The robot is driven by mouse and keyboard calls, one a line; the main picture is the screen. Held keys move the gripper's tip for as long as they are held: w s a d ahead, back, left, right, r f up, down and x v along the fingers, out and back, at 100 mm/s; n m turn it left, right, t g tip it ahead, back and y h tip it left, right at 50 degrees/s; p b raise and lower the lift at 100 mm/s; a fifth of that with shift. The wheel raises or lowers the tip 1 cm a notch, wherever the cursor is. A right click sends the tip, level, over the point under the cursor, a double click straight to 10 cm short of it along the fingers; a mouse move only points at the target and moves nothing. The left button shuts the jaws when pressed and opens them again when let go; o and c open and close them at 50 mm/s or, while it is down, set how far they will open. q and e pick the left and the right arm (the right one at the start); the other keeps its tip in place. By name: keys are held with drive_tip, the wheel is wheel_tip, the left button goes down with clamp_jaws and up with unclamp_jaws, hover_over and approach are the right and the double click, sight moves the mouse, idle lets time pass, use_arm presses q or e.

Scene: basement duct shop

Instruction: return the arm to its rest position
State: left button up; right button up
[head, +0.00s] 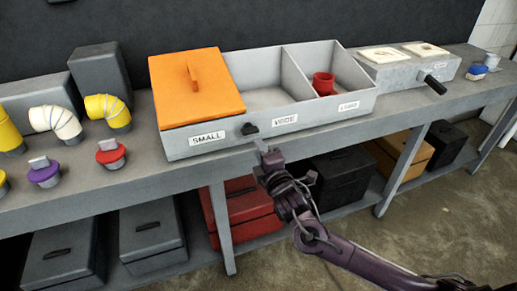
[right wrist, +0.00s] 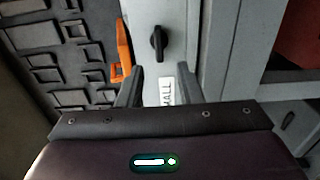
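My right gripper (head: 264,148) is in front of the grey divided box (head: 235,138), close to the black knob (head: 249,128) on its front wall. The right wrist view shows its two fingers (right wrist: 159,75) apart with nothing held between them. The knob (right wrist: 158,43) and the SMALL label (right wrist: 167,90) show beyond the fingers, and the knob looks apart from them. My right arm (head: 350,255) reaches in from the bottom right. My left gripper is not in view.
An orange lid (head: 195,86) covers the box's left compartment. A red collar (head: 323,83) is in the right compartment; the middle looks empty. Duct elbows (head: 107,110) and capped pieces (head: 110,154) stand at left on the bench (head: 140,185). Cases, one red (head: 242,205), fill the lower shelf.

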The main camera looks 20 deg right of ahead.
drive_tip(key=s+d+f+m+g+h, duration=0.1)
drive_tip(key=s+d+f+m+g, duration=0.25)
drive_tip(key=f, duration=0.85)
drive_tip(key=s+d+f+m+g, duration=0.2)
drive_tip(key=s+f, duration=0.2)
drive_tip(key=f, duration=0.8)
drive_tip(key=s+d+f+m+g+h, duration=0.1)
drive_tip(key=s+d+f+m+g, duration=0.15)
drive_tip(key=f, duration=1.05)
drive_tip(key=s+f+m+g, duration=0.45)
drive_tip(key=s+f, duration=1.15)
drive_tip(key=s, duration=0.5)
drive_tip(key=s+a+f+m+g, duration=0.2)
drive_tip(key=s+f, duration=0.1)
drive_tip(key=s, duration=0.7)
drive_tip(key=s+a+f+m+g+y, duration=0.1)
drive_tip(key=s+a+f+g, duration=0.1)
drive_tip(key=s, duration=0.7)
drive_tip(key=shift+s+a+f+m, duration=0.35)
drive_tip(key=shift+a+f, duration=0.2)
drive_tip(key=shift+f, duration=0.35)
